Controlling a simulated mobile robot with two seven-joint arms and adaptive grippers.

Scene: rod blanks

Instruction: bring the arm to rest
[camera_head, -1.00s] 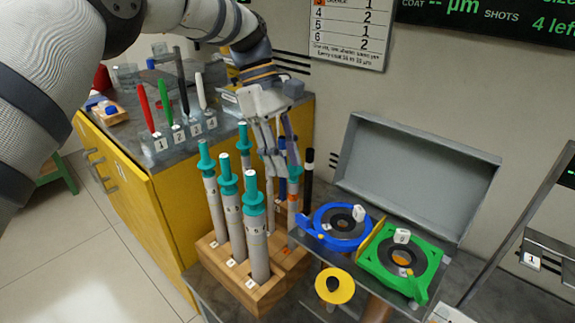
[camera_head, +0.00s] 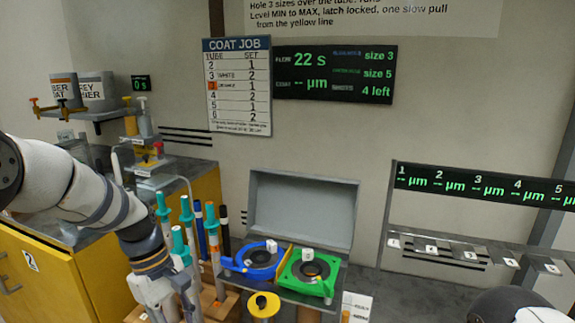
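My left arm (camera_head: 75,195) comes in from the left and bends down. My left gripper (camera_head: 163,308) points down at the bottom edge, in front of the left side of the wooden rod rack (camera_head: 213,302). Its fingertips are cut off or hidden, so I cannot tell whether it is open or holds anything. Teal-topped rods (camera_head: 187,212) stand upright in the rack behind and beside it. A white and black rounded part at the lower right looks like my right arm (camera_head: 515,305); no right gripper shows.
A blue ring fixture (camera_head: 240,265) and a green one (camera_head: 290,277) sit in an open grey case (camera_head: 303,212). A yellow spool (camera_head: 263,305) stands in front. A yellow cabinet (camera_head: 60,275) is at left. A gauge shelf (camera_head: 470,250) is at right.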

